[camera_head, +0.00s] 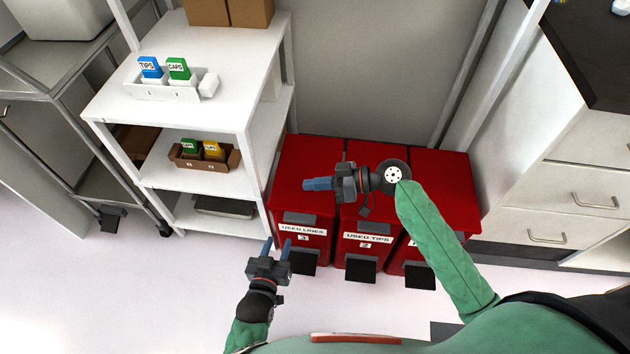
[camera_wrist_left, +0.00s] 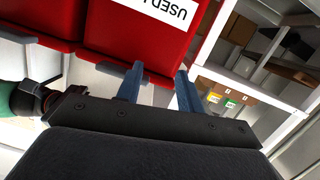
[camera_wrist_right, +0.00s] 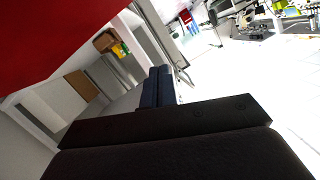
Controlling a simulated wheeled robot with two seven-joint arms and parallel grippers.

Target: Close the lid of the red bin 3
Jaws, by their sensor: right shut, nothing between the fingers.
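My right gripper (camera_head: 308,184) is shut and empty, above the lid of bin 3, pointing left. A red surface (camera_wrist_right: 50,35) fills the upper left of the right wrist view, close to the fingers. My left gripper (camera_head: 277,247) is open and empty, in front of bin 3 and below its label. The front of bin 3 (camera_wrist_left: 130,40) shows beyond its fingers in the left wrist view.
The red bin 2 (camera_head: 377,223), labelled "USED TIPS", and another red bin (camera_head: 446,190) stand to the right, partly hidden by my right arm. A white shelf (camera_head: 190,112) with small boxes stands left of the bins. White drawers (camera_head: 560,190) stand right. The front floor is clear.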

